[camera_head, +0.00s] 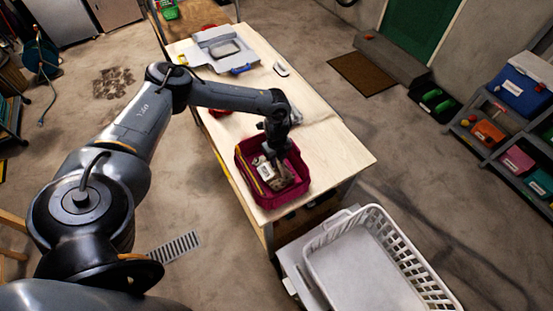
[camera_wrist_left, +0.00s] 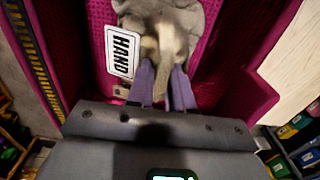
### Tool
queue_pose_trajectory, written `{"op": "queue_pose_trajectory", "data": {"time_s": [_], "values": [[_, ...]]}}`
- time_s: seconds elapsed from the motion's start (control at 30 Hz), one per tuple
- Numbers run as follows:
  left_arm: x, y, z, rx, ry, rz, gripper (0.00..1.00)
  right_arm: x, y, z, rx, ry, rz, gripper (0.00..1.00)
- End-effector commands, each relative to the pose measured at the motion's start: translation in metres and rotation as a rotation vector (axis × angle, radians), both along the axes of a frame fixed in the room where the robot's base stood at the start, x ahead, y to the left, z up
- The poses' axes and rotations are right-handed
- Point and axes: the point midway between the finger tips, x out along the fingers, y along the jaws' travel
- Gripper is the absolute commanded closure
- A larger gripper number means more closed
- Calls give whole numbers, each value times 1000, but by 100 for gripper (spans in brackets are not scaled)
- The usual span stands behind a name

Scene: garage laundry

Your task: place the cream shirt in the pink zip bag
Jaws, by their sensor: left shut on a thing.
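The pink zip bag (camera_head: 302,184) stands open near the front end of the wooden table, and its mesh inside and a zip edge fill much of the left wrist view (camera_wrist_left: 85,45). The cream shirt (camera_head: 281,180) is a crumpled bundle inside the bag's walls. In the left wrist view the shirt (camera_wrist_left: 190,18) has a white tag reading "HAND". My left gripper (camera_head: 269,156) reaches down into the bag from above. Its purple fingertips (camera_wrist_left: 163,80) are shut on the shirt's cloth. Whether the shirt touches the bag's floor is hard to tell. My right gripper is not in view.
The wooden table (camera_head: 323,136) has free room behind the bag. A grey board (camera_head: 213,52) and a small iron-like item (camera_head: 281,69) lie farther back. A white laundry basket (camera_head: 318,243) stands below the table's front end. Shelves (camera_head: 492,141) with bins stand at right.

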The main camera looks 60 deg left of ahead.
Motion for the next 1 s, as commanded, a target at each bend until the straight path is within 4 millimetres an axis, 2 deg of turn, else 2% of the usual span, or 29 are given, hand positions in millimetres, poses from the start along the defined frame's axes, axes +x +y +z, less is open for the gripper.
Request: {"op": "queue_pose_trajectory", "data": {"time_s": [0.37,0.4,0.53,0.83,1.0], "values": [[0,0,-4,-1,-1,0,100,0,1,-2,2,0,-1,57],[0,0,-3,-1,-1,0,73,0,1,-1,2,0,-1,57],[0,0,-3,0,0,0,54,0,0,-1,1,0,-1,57],[0,0,-1,0,-1,0,54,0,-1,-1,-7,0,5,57],[0,0,9,-1,-2,2,54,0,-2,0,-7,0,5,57]]}}
